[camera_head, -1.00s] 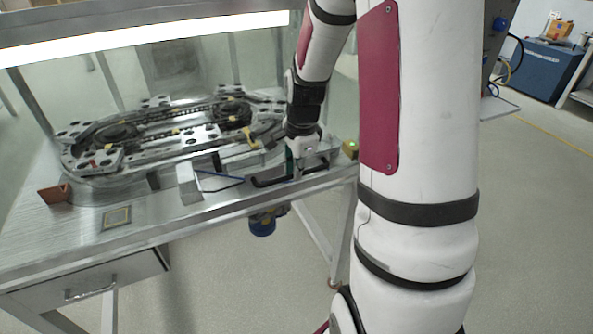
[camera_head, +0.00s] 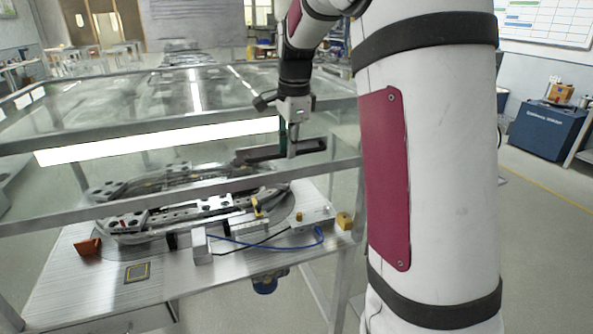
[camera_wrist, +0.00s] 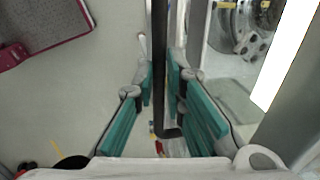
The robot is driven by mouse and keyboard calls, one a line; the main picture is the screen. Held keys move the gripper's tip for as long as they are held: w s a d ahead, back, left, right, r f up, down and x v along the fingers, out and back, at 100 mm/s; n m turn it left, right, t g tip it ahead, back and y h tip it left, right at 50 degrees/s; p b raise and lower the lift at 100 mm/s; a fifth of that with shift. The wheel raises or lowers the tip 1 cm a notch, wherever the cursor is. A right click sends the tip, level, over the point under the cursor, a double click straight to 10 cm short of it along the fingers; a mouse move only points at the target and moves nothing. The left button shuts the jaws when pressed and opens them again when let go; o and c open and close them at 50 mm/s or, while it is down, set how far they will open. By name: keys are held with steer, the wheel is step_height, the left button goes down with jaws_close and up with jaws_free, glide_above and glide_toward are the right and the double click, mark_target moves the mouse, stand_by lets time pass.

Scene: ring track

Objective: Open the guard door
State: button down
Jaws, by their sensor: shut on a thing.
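The guard door is a clear panel with a metal lower rail (camera_head: 110,205). The rail crosses in front of the ring track (camera_head: 130,222), well above the table top, so the door stands part-way raised. My gripper (camera_head: 287,150) is at the door's dark handle (camera_head: 312,147), at the right end of the rail. In the wrist view, the teal fingers of my gripper (camera_wrist: 159,80) are shut on the dark handle bar (camera_wrist: 159,35), one on each side. The fingertips are small and partly hidden in the head view.
Open floor lies right of the table.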

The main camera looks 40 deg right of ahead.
step_height(320, 180, up, 6)
steer(key=shift+f+p, duration=0.15)
steer(key=shift+p, duration=0.45)
steer(key=c, duration=1.7)
jaws_free()
steer(key=shift+o, duration=0.2)
step_height(320, 180, up, 12)
steer(key=s, duration=0.2)
steer(key=shift+a+f, duration=0.15)
steer(key=shift+a, duration=0.15)
steer(key=shift+s, duration=0.1)
steer(key=s+a+f+n+t, duration=0.1)
steer(key=s+a+f+n, duration=0.5)
steer(key=s+a+n, duration=0.3)
steer(key=s+a+f+n+t, duration=0.2)
steer(key=s+a+f+n, duration=0.4)
steer(key=s+a+n, duration=0.4)
steer(key=s+n, duration=0.2)
steer(key=s, duration=0.3)
steer(key=shift+s+a+f+y, duration=0.2)
steer(key=shift+s+y, duration=0.1)
steer(key=shift+s, duration=0.05)
